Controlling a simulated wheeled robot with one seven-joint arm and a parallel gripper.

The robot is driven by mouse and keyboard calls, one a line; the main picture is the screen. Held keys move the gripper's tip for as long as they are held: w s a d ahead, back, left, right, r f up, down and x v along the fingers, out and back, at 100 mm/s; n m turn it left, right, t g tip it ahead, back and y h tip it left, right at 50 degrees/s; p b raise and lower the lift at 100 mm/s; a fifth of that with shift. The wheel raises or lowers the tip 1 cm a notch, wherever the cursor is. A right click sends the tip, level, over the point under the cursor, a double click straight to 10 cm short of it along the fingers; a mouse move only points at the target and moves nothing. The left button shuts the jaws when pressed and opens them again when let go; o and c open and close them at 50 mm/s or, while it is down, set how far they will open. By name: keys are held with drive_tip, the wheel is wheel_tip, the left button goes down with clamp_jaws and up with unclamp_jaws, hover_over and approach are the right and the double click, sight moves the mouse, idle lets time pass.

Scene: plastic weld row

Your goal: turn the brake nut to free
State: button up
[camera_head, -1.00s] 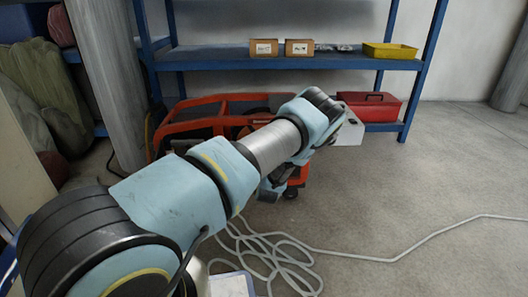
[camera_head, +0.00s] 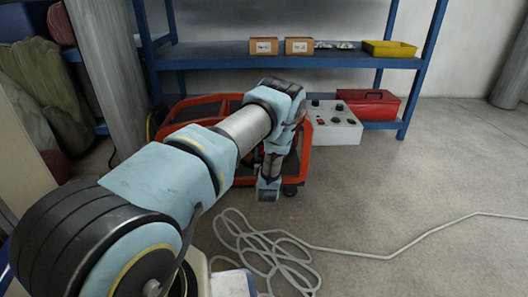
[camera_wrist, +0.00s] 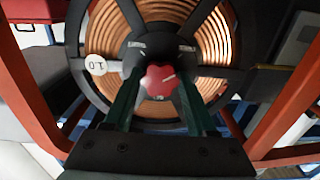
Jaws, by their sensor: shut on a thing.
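The brake nut (camera_wrist: 161,80) is a red lobed knob with a pale mark on it, at the centre of a black-spoked reel wound with copper wire (camera_wrist: 207,60) in the wrist view. My gripper (camera_wrist: 158,90) has its two dark green fingers on either side of the nut and is shut on it. In the head view my arm hides the nut and most of the reel. The hand of my gripper hangs in front of the orange-red frame (camera_head: 305,150).
A white box with knobs (camera_head: 335,124) stands right of the frame, beside a red toolbox (camera_head: 367,105). A blue shelf (camera_head: 290,60) is behind. A pale cable (camera_head: 262,250) lies loose on the floor.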

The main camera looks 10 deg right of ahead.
drive_tip(key=shift+n, duration=1.2)
drive_tip(key=o, duration=1.4)
drive_tip(key=shift+c, duration=0.2)
drive_tip(key=shift+p, duration=0.3)
drive_tip(key=s+a+p, duration=0.2)
drive_tip(key=s+p, duration=0.1)
drive_tip(key=s, duration=0.7)
drive_tip(key=shift+s, duration=0.3)
